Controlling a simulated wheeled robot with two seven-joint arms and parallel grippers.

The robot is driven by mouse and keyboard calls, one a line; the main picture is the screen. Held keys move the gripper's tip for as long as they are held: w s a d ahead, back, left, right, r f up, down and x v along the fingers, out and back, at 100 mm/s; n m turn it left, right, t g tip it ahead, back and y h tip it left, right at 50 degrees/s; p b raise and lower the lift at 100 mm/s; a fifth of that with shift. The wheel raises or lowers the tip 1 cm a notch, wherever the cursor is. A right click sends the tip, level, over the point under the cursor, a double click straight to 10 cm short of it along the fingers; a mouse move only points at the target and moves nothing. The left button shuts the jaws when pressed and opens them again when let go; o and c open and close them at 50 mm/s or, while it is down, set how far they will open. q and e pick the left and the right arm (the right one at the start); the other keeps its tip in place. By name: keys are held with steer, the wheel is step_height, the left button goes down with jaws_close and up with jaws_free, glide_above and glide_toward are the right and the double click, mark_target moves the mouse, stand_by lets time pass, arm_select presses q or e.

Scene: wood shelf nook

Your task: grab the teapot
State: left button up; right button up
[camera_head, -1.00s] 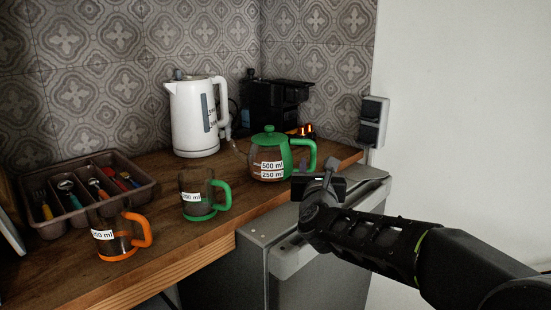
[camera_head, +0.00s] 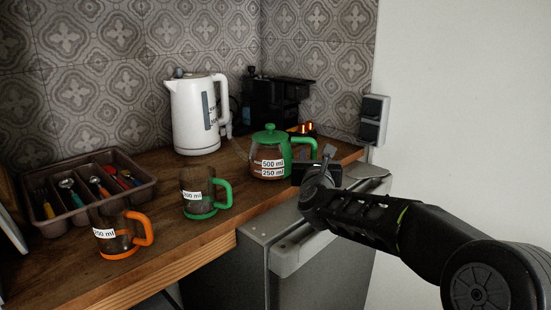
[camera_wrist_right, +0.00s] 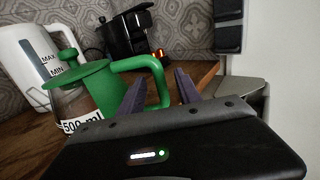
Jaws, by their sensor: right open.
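The teapot (camera_head: 268,155) is a glass pot with a green lid, a green handle on its right and labels reading 500 ml and 250 ml. It stands upright on the wooden counter. In the right wrist view the teapot (camera_wrist_right: 82,88) is at the left, its handle pointing toward the fingers. My right gripper (camera_head: 314,158) is at the handle's right side; in the right wrist view its two fingers (camera_wrist_right: 160,90) are apart, with the handle's lower end near the left finger. Whether the handle lies between them I cannot tell. My left gripper is not in view.
A white kettle (camera_head: 195,115) and a black coffee machine (camera_head: 277,100) stand behind. A green-handled mug (camera_head: 199,193) and an orange-handled mug (camera_head: 118,234) stand to the left, near a cutlery tray (camera_head: 143,193). A grey cabinet (camera_head: 262,262) stands below the counter's right edge.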

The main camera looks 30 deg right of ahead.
steer(key=shift+x, duration=1)
steer(key=shift+c, duration=0.6)
jaws_close()
stand_by(0.3)
steer(key=shift+r, duration=0.15)
